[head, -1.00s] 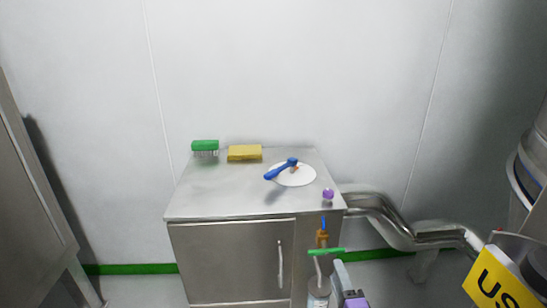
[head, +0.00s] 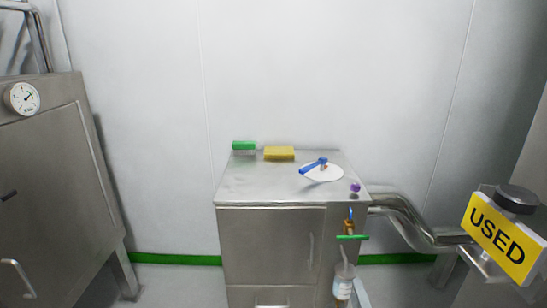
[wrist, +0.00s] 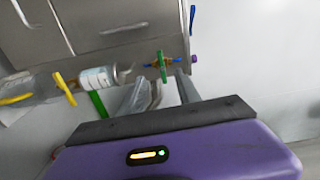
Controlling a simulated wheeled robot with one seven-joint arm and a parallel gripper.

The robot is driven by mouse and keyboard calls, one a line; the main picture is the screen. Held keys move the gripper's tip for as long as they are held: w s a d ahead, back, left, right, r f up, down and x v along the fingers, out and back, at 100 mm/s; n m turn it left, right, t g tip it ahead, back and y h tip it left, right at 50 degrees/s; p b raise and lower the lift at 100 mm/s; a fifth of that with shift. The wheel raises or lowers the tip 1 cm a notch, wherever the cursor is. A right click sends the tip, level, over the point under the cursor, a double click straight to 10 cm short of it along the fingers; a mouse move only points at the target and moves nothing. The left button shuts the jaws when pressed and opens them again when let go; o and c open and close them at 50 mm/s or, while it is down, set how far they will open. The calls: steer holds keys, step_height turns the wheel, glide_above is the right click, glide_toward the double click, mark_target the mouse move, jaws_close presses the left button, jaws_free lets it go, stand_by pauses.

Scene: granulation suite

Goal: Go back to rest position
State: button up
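My gripper shows in the wrist view (wrist: 168,95) as grey finger-like parts beyond a purple housing and a dark bar. Whether the fingers are open or shut is unclear. I see nothing clearly held. In the head view only a grey piece shows at the bottom, beside the labelled bottle (head: 344,284), and the purple housing is out of sight. The bottle also shows in the wrist view (wrist: 97,79). It is below the green-handled valve (head: 352,237) at the right front of the steel cabinet (head: 270,245), seen also in the wrist view (wrist: 163,66).
On the cabinet top are a green brush (head: 244,146), a yellow sponge (head: 279,153), a blue-handled tool (head: 313,165) on a white disc (head: 325,174) and a purple knob (head: 355,188). A steel pipe (head: 410,223) and a yellow USED sign (head: 499,237) are right. A steel unit (head: 65,180) stands left.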

steer(key=s+a+r+n+g, duration=0.15)
steer(key=s+r+n, duration=0.5)
steer(key=s, duration=1.65)
steer(key=s+r+n+g, duration=0.15)
steer(key=s+n, duration=0.95)
steer(key=s, duration=1.2)
step_height(320, 180, up, 13)
steer(key=p, duration=1.3)
steer(key=shift+f+p, duration=0.2)
steer(key=shift+p, duration=0.1)
steer(key=shift+s+d+f, duration=0.1)
